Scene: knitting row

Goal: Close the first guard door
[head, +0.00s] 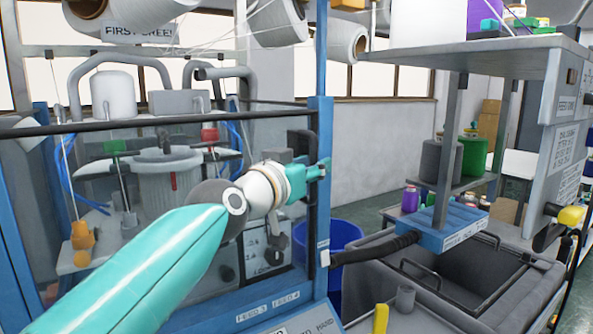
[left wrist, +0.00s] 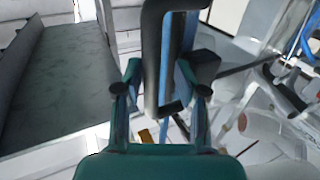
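The guard door is a clear panel (head: 90,295) under a black top rail (head: 110,124), on the front of the blue-framed machine in the head view. A dark handle (head: 303,143) is by the blue post at its right edge. My left gripper (head: 322,169) is at this handle, partly blocking it. In the left wrist view the dark loop handle (left wrist: 153,60) stands between the spread fingers of my left gripper (left wrist: 164,80). A gap shows on its left side; contact on the right is unclear. I cannot tell whether the door is fully closed. My right gripper is out of view.
Yarn cones (head: 275,22) hang above the machine. A blue bin (head: 335,245) stands behind the blue post (head: 320,120). To the right are a grey shelf unit (head: 475,57) and a dark grey open bin (head: 455,265). Floor shows between machine and shelf.

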